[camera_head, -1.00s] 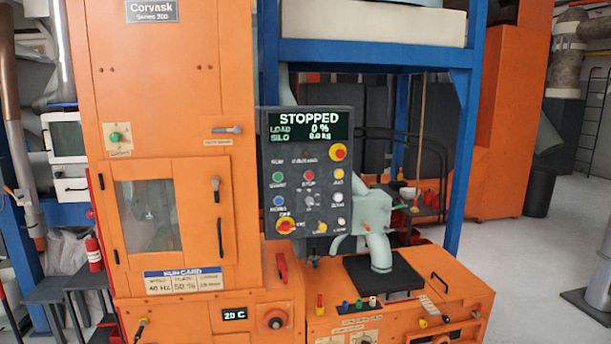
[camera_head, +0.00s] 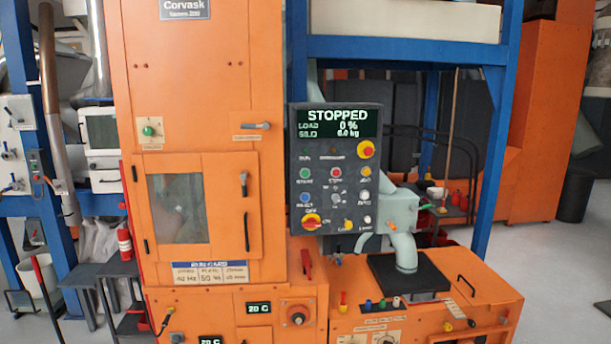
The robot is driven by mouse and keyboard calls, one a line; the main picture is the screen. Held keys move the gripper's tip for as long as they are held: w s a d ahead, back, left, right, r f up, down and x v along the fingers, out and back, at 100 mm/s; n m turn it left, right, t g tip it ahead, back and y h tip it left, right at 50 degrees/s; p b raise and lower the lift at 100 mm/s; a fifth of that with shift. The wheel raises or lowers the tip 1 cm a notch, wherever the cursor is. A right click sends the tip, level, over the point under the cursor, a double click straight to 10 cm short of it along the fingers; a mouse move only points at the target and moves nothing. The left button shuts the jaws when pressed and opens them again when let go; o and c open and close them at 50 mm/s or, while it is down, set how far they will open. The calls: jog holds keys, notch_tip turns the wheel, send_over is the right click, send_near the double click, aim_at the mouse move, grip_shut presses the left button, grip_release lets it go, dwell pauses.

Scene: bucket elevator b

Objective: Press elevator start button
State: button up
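A dark control panel (camera_head: 337,170) hangs at the front of the orange machine, a little right of the picture's middle. Its screen (camera_head: 338,123) reads STOPPED, load 0 %, silo 0.0 kg. The green start button (camera_head: 304,173) is at the panel's left, beside the red stop button (camera_head: 336,173). A blue button (camera_head: 305,198) sits below the green one. A red and yellow emergency stop (camera_head: 365,149) is at upper right, and a red and yellow rotary switch (camera_head: 312,222) marked OFF is at lower left. My gripper is not in view.
The orange cabinet (camera_head: 190,90) with a windowed door (camera_head: 176,207) stands left of the panel. Another green button (camera_head: 148,131) is on the cabinet. A lower orange cabinet (camera_head: 440,318) juts out below right. Grey floor (camera_head: 570,265) is clear at the right.

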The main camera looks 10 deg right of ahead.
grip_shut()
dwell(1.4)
